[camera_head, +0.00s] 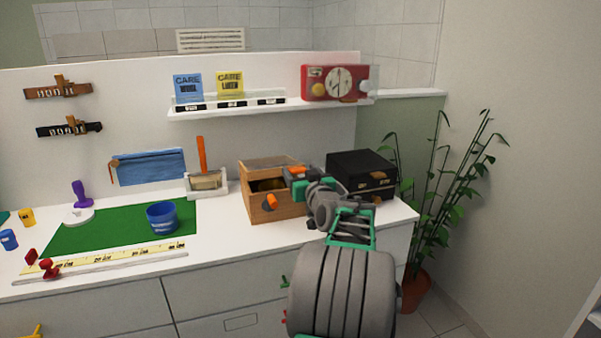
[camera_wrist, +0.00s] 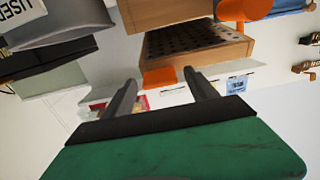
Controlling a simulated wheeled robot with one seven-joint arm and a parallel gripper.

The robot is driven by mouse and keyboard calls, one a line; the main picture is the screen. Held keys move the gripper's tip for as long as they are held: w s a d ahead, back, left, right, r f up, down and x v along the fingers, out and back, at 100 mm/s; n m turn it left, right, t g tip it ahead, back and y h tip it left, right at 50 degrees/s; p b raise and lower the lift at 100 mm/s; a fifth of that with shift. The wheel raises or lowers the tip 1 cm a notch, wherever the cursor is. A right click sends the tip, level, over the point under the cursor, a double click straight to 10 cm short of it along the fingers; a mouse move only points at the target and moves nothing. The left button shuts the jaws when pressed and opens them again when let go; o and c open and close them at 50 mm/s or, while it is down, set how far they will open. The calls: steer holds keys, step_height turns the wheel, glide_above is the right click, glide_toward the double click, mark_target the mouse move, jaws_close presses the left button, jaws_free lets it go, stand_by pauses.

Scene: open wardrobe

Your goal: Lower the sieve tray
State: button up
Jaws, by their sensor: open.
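A wooden box (camera_head: 277,205) with an open top stands on the white counter. The sieve tray (camera_wrist: 195,40), a wooden frame with a dark perforated panel and an orange tab (camera_wrist: 160,78), shows in the wrist view. An orange tab (camera_head: 298,171) also shows at the box's upper right in the head view. My gripper (camera_wrist: 159,76) is open, its two fingers pointing at the tray with the orange tab between their tips in the picture. I cannot tell whether they touch it. In the head view my arm partly hides the box's right side.
A black box (camera_head: 361,172) stands close right of the wooden box, near my arm. A white holder (camera_head: 206,187) with an orange-handled tool and a blue cup (camera_head: 162,218) on a green mat (camera_head: 110,236) are to the left. A shelf (camera_head: 225,112) hangs above.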

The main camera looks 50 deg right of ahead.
jaws_close()
stand_by(0.6)
